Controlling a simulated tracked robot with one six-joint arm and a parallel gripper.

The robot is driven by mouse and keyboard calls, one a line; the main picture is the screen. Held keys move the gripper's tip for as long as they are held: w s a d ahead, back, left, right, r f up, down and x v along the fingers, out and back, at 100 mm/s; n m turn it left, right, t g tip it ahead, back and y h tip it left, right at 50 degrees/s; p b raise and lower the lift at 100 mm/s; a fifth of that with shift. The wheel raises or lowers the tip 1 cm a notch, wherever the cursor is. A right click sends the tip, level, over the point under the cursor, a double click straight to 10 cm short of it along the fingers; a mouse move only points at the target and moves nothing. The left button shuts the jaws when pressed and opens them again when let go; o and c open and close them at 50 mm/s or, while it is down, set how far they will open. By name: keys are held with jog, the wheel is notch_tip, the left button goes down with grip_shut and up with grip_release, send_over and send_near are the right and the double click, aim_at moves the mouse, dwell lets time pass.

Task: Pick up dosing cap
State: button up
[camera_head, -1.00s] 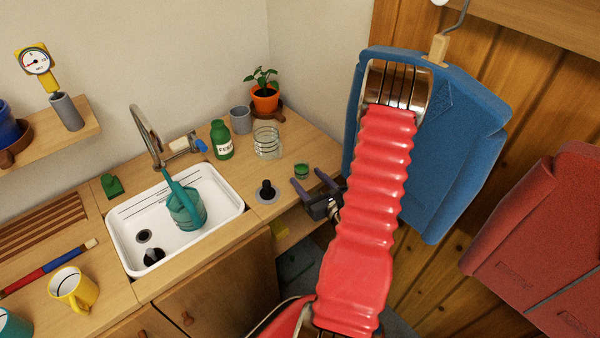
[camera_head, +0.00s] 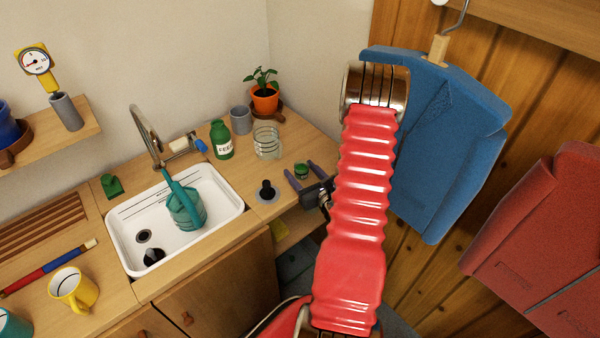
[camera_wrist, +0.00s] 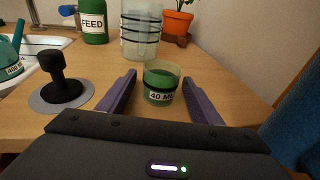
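The dosing cap (camera_wrist: 161,83) is a small clear green cup with a dark band and a "40 ML" label. It stands upright on the wooden counter. In the head view the dosing cap (camera_head: 301,170) sits near the counter's right edge. My gripper (camera_head: 303,174) is open, its two purple fingers pointing at the cap. In the wrist view my gripper (camera_wrist: 160,92) has one finger on each side of the cap, with a gap on both sides. The fingers do not appear to touch it.
A black plunger-like knob on a grey disc (camera_wrist: 62,80) stands left of the gripper. Behind the cap are a clear banded jar (camera_wrist: 141,36), a green FEED bottle (camera_wrist: 92,20) and a potted plant (camera_wrist: 177,22).

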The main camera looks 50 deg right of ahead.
jog(key=c, duration=1.1)
jog(key=shift+r, duration=5)
